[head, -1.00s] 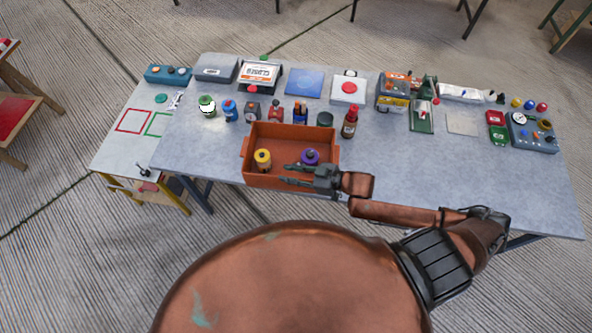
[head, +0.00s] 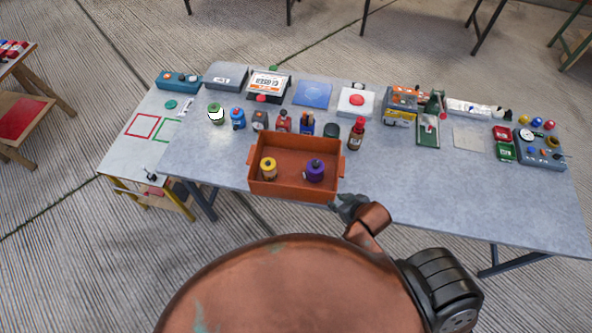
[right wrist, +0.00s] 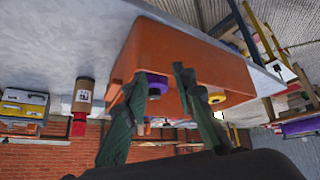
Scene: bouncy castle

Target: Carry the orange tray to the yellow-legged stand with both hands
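The orange tray (head: 292,188) sits on the grey table near its front edge. A yellow bottle (head: 268,170) and a purple bottle (head: 315,172) stand in it. The yellow-legged stand (head: 128,160) is left of the table, its pale top marked with red and green outlines. My right gripper (head: 341,204) is just off the tray's front right corner. In the right wrist view, the right gripper's fingers (right wrist: 162,78) are apart with nothing held, and the tray (right wrist: 180,45) shows behind them. Whether they touch the tray is unclear. My left gripper is out of view.
Boxes and devices line the table's back. A blue control panel (head: 541,148) is at the right end. A wooden stool (head: 22,118) stands far left.

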